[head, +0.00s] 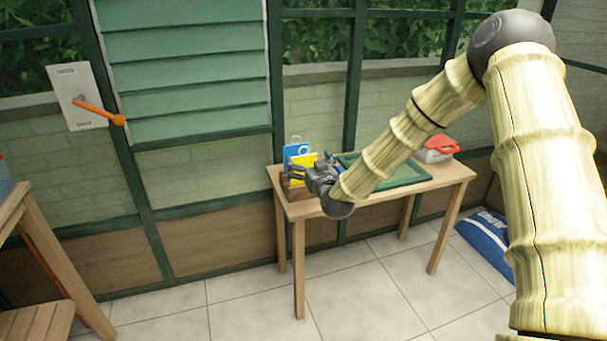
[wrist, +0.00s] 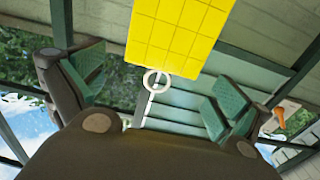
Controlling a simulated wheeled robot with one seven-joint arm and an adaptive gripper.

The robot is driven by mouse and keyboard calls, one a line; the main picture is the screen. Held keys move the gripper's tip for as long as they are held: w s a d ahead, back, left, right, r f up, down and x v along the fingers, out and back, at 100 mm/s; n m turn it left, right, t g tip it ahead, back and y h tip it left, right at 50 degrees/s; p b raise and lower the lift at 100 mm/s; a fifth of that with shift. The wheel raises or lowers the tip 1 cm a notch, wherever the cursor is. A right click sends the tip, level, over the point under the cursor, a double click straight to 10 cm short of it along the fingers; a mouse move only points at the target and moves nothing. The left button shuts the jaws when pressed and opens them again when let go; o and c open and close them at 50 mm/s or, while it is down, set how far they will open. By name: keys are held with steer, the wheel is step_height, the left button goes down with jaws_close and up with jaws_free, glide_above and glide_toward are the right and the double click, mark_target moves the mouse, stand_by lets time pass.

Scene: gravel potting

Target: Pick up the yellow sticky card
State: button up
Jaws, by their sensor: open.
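The yellow sticky card (head: 304,165) stands at the left end of the wooden table, beside a blue card (head: 295,152). In the wrist view the yellow card (wrist: 180,32) is a gridded sheet at top centre, with a white ring (wrist: 156,81) at its lower edge. My gripper (head: 294,174) is at the card, partly covering it in the head view. In the wrist view my gripper (wrist: 158,88) has its green-padded fingers wide apart, one on each side of the ring. The pads appear clear of card and ring.
A wooden holder (head: 294,190) sits under the cards on the table (head: 384,203). A green tray (head: 405,182) lies behind my forearm. A white container with a red lid (head: 437,149) stands at the back right. A blue bag (head: 484,236) lies on the floor.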

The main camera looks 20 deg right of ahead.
mark_target(304, 158)
steer(key=shift+w+a+f, duration=0.1)
steer(key=shift+w+f, duration=0.1)
steer(key=shift+w, duration=0.4)
steer(key=shift+w+a+f, duration=0.1)
steer(key=shift+w+f, duration=0.05)
steer(key=shift+w, duration=1.05)
steer(key=c, duration=0.8)
steer(key=shift+r, duration=0.15)
